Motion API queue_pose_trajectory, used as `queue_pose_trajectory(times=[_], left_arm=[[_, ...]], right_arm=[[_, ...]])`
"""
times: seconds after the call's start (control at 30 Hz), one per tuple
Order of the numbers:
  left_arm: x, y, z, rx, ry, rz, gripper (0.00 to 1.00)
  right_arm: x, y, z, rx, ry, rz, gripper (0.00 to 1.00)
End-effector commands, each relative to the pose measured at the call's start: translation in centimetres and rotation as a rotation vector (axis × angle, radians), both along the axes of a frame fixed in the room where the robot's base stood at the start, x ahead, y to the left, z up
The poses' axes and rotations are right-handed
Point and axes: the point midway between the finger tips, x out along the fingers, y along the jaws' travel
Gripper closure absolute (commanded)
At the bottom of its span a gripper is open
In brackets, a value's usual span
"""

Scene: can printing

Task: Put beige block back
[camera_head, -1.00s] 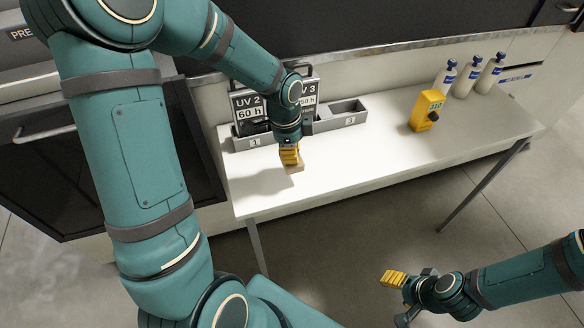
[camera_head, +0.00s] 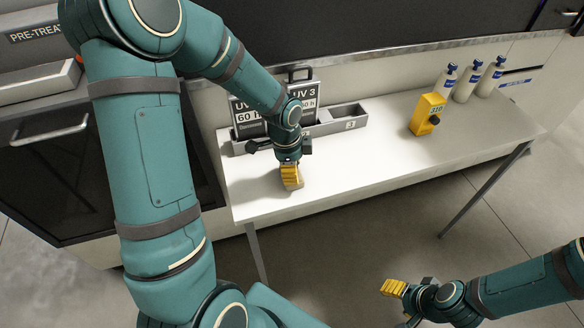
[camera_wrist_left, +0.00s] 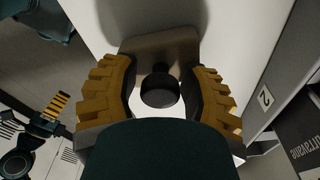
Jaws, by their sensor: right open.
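The beige block (camera_wrist_left: 158,46) has a dark round knob and shows between my left fingertips in the left wrist view. In the head view only a small part of the block (camera_head: 296,185) shows below the yellow fingers. Whether the block touches the table is unclear. A grey tray (camera_head: 318,131) with compartments stands behind the gripper; a compartment marked 3 at its right end looks empty. My right gripper (camera_head: 398,305) is open and empty, off the table at the lower right, partly cut off.
A yellow device (camera_head: 427,114) and several white bottles (camera_head: 466,82) stand at the table's right. The white table (camera_head: 370,155) is clear in its middle.

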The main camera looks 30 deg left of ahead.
Motion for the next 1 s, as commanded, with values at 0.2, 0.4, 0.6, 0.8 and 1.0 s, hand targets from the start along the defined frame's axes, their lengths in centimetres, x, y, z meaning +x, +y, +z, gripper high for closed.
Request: queue_pose_trajectory(times=[0.2,0.4,0.6,0.8,1.0], left_arm=[[-0.1,0.0,-0.1,-0.001,0.003,0.001,0.5],[-0.1,0.2,1.6,0.0,-0.001,0.002,0.5],[-0.2,0.6,5.6,0.001,-0.004,0.002,0.5],[-0.5,0.9,9.5,0.001,-0.002,0.0,0.5],[-0.6,1.2,11.7,-0.001,0.001,0.001,0.5]], right_arm=[[0.0,0.0,0.0,0.0,0.0,0.0,0.43],[0.1,0.0,0.6,0.0,-0.002,-0.002,0.43],[0.4,-0.1,1.7,-0.002,-0.008,-0.006,0.43],[0.6,-0.1,2.5,-0.003,-0.014,-0.012,0.43],[0.8,-0.1,2.9,-0.004,-0.019,-0.015,0.43]])
